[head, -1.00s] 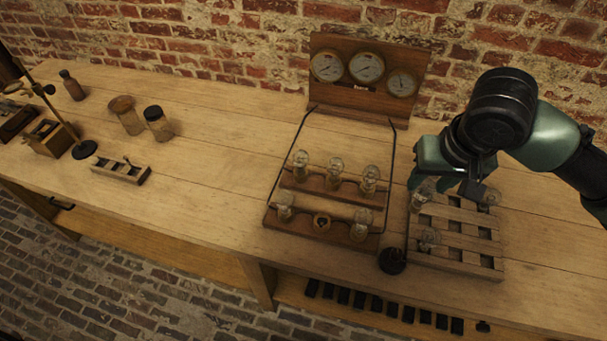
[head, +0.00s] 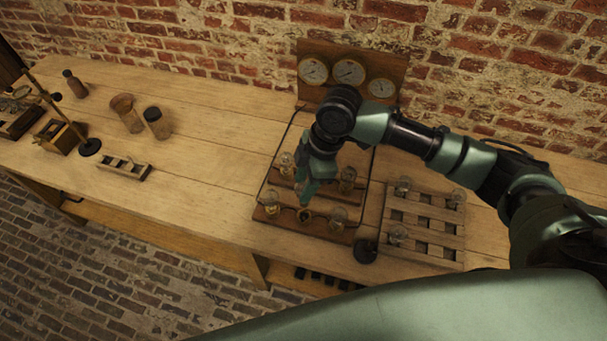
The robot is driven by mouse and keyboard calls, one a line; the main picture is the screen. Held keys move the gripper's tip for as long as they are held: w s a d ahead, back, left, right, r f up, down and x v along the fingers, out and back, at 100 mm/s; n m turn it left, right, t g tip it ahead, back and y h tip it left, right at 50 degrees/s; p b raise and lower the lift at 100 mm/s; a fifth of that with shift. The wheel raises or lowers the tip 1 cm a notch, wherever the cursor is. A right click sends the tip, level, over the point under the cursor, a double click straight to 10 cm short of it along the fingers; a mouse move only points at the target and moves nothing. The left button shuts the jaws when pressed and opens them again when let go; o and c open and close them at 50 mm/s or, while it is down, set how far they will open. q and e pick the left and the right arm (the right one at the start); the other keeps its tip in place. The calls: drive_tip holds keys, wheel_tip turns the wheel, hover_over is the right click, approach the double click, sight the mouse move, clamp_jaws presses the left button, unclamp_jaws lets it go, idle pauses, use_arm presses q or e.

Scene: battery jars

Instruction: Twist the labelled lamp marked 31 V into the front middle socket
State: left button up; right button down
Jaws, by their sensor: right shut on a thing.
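The lamp board (head: 261,212) stands on the bench with two rows of sockets. Lamps stand at its front left (head: 271,203), front right (head: 338,217), back left (head: 286,163) and back right (head: 347,178). The front middle socket (head: 305,216) shows as a brass-coloured ring. My right gripper (head: 306,196) points down just above this socket, shut on a lamp that its fingers mostly hide. I cannot tell whether the lamp touches the socket, and its 31 V mark is not readable. The back middle place is largely hidden behind the gripper. My left gripper is not in view.
A slatted wooden tray (head: 447,254) with 3 lamps stands right of the board. A dark round knob (head: 365,251) sits between them. A panel with three gauges (head: 349,73) stands behind. Jars (head: 157,122) and a small rack (head: 124,167) are at left, with clear bench between.

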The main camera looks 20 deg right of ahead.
drive_tip(key=shift+s+a+f+n, duration=0.15)
drive_tip(key=shift+f+n, duration=0.15)
drive_tip(key=shift+n, duration=0.2)
drive_tip(key=shift+f, duration=0.2)
drive_tip(key=shift+f+b, duration=0.55)
drive_tip(key=shift+b, duration=0.25)
wheel_tip(320, 180, down, 4)
drive_tip(key=b, duration=0.4)
drive_tip(key=shift+r, duration=0.2)
drive_tip(key=shift+f, duration=1.05)
drive_tip(key=shift+f+p, duration=0.1)
drive_tip(key=shift+p, duration=0.35)
